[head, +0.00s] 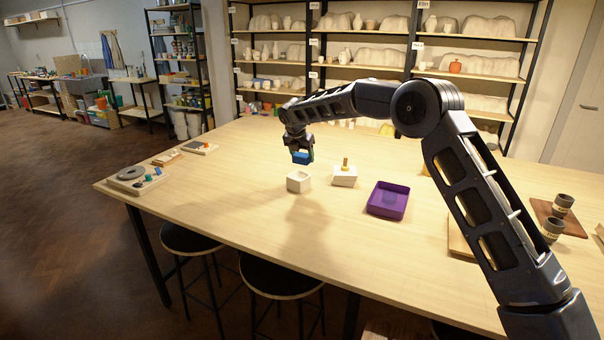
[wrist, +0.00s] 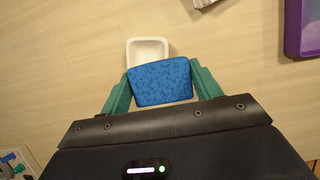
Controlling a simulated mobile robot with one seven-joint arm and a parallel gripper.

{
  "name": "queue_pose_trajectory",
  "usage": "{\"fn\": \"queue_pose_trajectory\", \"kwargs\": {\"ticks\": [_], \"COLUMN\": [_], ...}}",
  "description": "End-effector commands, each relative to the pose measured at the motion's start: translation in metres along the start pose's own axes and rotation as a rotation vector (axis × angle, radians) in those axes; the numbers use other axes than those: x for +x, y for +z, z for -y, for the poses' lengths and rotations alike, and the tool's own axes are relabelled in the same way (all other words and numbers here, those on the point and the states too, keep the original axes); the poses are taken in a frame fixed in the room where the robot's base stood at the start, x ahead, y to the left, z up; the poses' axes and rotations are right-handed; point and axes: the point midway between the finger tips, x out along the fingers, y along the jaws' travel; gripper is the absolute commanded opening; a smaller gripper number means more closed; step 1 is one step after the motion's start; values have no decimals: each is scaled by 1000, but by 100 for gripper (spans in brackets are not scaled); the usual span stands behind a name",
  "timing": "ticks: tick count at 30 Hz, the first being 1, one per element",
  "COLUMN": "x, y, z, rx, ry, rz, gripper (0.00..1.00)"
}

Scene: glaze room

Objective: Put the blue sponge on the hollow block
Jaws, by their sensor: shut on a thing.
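The blue sponge (head: 302,157) is held in my gripper (head: 300,152) above the table. In the wrist view the sponge (wrist: 160,82) sits between the two green fingers of my gripper (wrist: 160,86), which are shut on its sides. A white hollow block (head: 298,182) stands on the table below the gripper in the head view, with its open top facing up. In the wrist view the hollow block (wrist: 147,50) shows just beyond the sponge, and the sponge hides its near part. The sponge appears apart from the block, with a gap between them in the head view.
A white block with a yellow piece on top (head: 344,175) stands right of the hollow block. A purple tray (head: 388,200) lies further right. Brown cups (head: 562,204) stand at the far right, and a board with a grey disc (head: 132,175) lies at the left. The table (head: 235,165) between is clear.

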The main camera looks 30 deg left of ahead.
Motion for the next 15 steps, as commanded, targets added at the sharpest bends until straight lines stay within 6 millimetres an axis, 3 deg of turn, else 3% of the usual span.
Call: {"fn": "queue_pose_trajectory", "kwargs": {"ticks": [3,15], "x": [19,48], "y": [-8,-21], "z": [0,0], "rx": [-1,-1], "ry": [-2,-1], "rz": [-1,-1], "gripper": [41,41]}}
